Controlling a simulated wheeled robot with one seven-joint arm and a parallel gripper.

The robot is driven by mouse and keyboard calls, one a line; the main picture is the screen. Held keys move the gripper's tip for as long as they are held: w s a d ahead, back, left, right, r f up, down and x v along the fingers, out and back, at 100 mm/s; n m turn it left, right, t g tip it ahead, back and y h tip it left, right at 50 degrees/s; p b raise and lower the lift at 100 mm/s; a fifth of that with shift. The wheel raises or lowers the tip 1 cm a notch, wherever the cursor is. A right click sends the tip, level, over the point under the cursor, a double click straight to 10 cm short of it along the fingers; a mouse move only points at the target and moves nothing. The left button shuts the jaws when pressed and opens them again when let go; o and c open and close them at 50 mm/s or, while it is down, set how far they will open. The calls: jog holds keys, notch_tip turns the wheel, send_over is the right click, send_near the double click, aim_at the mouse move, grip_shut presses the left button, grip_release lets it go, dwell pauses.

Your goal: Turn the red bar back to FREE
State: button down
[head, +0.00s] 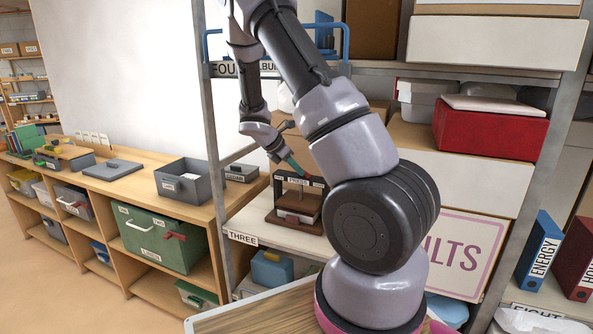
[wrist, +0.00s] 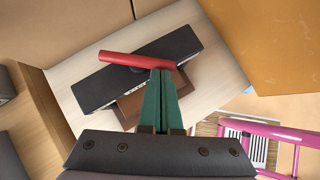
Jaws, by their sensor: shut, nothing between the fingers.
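A small dark press (head: 291,182) stands on the shelf marked THREE, with a brown block under its black crossbeam. The wrist view shows this crossbeam (wrist: 130,72) from above. The red bar (wrist: 125,60) lies over the crossbeam at an angle to it, its left end past the beam's far edge. Small labels sit on the beam; I cannot read which is FREE. My gripper (wrist: 161,72), with green fingers, is shut and empty. Its tips are right at the red bar's near side, right of its middle; I cannot tell whether they touch. It shows above the press in the head view (head: 295,167).
A grey shelf post (head: 214,130) stands left of the press. Cardboard boxes (wrist: 275,45) stand close around it. A low wooden bench (head: 130,185) with a grey bin (head: 188,183) and a green crate (head: 155,240) is at the left. Bare shelf board (wrist: 215,85) lies right of the press.

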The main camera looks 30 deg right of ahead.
jog(key=shift+s+d+n+t, duration=0.15)
jog(key=shift+n+t, duration=0.15)
jog(key=shift+n, duration=0.2)
